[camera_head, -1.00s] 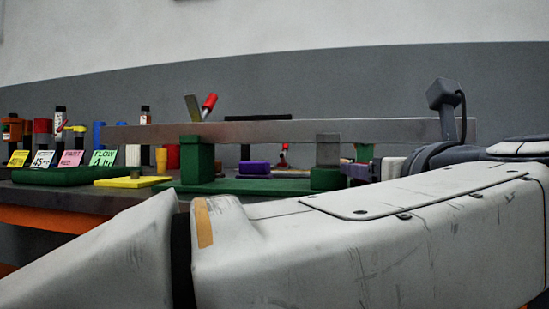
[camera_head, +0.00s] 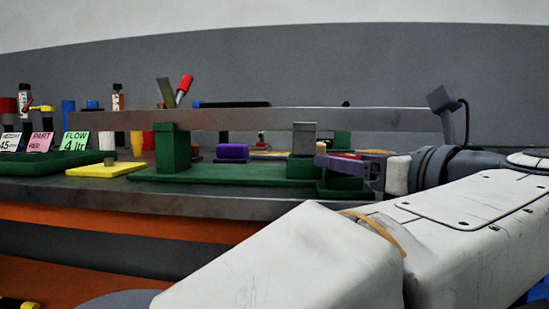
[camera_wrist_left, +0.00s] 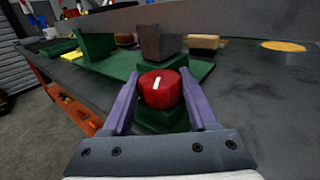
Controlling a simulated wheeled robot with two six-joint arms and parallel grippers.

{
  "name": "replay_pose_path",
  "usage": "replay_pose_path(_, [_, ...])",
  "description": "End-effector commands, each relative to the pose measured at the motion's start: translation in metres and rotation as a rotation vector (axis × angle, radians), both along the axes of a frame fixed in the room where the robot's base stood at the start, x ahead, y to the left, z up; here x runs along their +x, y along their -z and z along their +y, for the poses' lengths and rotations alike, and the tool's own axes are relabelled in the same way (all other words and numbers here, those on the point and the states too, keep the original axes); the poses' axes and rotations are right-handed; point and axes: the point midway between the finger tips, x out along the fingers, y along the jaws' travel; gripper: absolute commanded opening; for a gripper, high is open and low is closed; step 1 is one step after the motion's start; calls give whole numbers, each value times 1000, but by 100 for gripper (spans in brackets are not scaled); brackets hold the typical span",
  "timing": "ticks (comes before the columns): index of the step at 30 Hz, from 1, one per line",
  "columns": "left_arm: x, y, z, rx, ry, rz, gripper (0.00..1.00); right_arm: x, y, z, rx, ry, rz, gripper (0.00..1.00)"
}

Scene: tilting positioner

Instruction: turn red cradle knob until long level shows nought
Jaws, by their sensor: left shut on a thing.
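The red knob (camera_wrist_left: 161,90) with a white mark sits on a small green block at the end of the green cradle base (camera_wrist_left: 200,72). The mark points nearly away from the wrist, leaning slightly right. My left gripper (camera_wrist_left: 162,100) has its purple fingers on both sides of the knob and is shut on it. In the head view the gripper (camera_head: 345,163) is low at the cradle's right end, with the knob mostly hidden. A long grey bar (camera_head: 250,119) spans behind the cradle posts. I cannot make out a level reading. My right gripper is not in view.
A grey block (camera_head: 304,138) tops the right green post. A yellow plate (camera_head: 105,171), a purple block (camera_head: 232,151) and label cards (camera_head: 75,140) stand on the bench. My forearm covers the lower right.

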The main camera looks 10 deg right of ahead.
Motion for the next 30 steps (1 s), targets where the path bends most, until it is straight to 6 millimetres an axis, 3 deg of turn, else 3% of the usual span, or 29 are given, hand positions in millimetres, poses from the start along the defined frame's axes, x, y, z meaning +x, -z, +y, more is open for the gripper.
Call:
replay_pose_path(3, [2,0,0,3,0,-1,4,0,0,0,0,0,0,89])
replay_pose_path(4, [2,0,0,3,0,-1,67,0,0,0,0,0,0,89])
replay_pose_path(5, [2,0,0,3,-1,-1,72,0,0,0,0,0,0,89])
replay_pose_path(20, [0,0,0,0,6,0,72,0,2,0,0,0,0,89])
replay_pose_path(30, [0,5,3,-4,238,-1,72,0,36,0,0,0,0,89])
